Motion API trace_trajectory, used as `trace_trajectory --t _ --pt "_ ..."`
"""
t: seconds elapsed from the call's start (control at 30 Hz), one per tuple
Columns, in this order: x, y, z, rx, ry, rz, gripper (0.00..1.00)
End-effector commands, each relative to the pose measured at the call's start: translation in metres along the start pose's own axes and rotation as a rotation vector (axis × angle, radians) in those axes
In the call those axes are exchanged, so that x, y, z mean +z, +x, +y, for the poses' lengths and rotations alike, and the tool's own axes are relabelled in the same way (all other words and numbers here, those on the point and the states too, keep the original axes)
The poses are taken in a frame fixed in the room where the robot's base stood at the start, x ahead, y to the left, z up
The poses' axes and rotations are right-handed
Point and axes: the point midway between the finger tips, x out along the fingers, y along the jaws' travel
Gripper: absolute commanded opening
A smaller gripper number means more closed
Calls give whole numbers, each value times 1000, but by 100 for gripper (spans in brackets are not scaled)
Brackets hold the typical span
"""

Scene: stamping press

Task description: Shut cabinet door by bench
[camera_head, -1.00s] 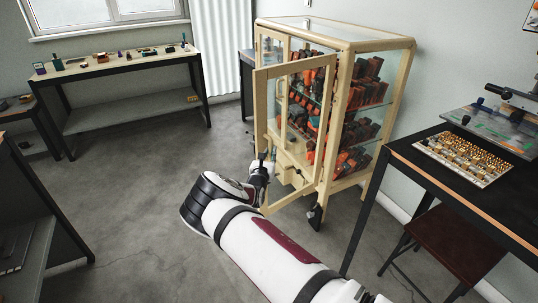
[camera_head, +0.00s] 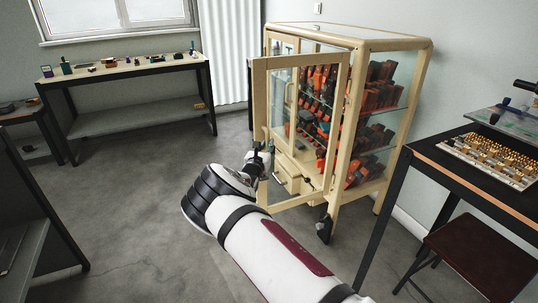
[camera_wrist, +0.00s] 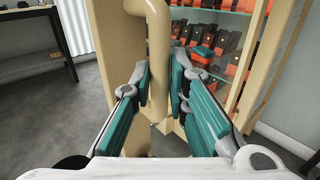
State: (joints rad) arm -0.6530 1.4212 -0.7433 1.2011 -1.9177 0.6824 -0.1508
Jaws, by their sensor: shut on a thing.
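The cream cabinet (camera_head: 400,42) with glass panes stands at the back, right of centre. Its cream-framed glass door (camera_head: 346,105) stands open, swung out in front of the cabinet, with its free edge on the left. My gripper (camera_head: 258,150) is at the lower part of that free edge. In the wrist view, my gripper's teal-padded fingers (camera_wrist: 161,92) are on either side of the cream vertical door handle (camera_wrist: 158,50) and closed on it. The handle is hidden behind my gripper in the head view.
A black bench (camera_head: 462,178) with a board of brass parts (camera_head: 488,158) stands at the right, a dark red stool (camera_head: 480,262) below it. Another bench (camera_head: 130,70) is at the back left. Tools fill the cabinet shelves. The floor between is open.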

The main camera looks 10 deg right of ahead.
Motion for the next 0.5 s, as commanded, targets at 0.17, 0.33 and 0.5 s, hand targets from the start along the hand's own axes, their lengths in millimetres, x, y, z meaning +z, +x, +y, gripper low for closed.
trace_trajectory --t 0.17,0.33,0.5 --pt "2 13 1 -14 2 -11 0" --pt "3 16 6 -12 0 -9 0" --pt "4 16 6 -12 -1 -9 0"
